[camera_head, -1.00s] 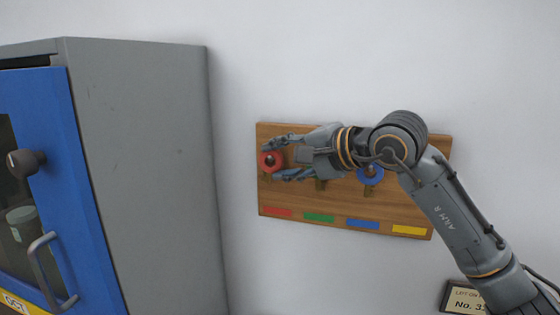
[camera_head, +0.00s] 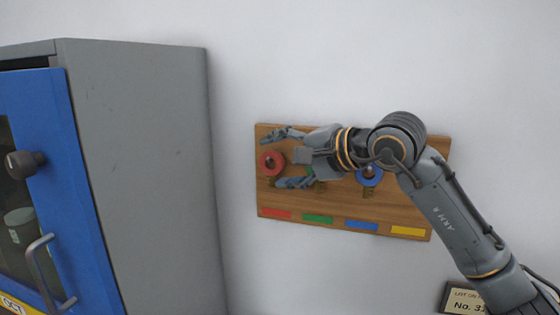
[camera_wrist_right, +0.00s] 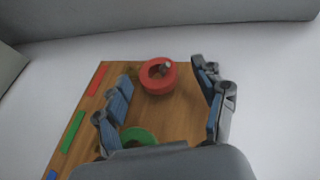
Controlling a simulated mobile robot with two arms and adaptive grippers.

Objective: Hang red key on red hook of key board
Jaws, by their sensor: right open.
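The red key (camera_head: 272,171) has a thick red ring that sits around a peg at the left of the wooden key board (camera_head: 345,213). Above the red label, it also shows in the right wrist view (camera_wrist_right: 157,87), with the peg tip through its ring. My right gripper (camera_head: 276,161) is open, with one finger above and one below the red ring. In the right wrist view both sets of fingers stand apart from the ring. The rest of the red key is mostly hidden. My left gripper is not in view.
A blue key (camera_head: 377,179) hangs on the board, partly behind my right arm. A green ring (camera_wrist_right: 140,133) shows in the wrist view. A grey cabinet (camera_head: 150,170) with a blue door stands left. A small sign (camera_head: 462,300) is at lower right.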

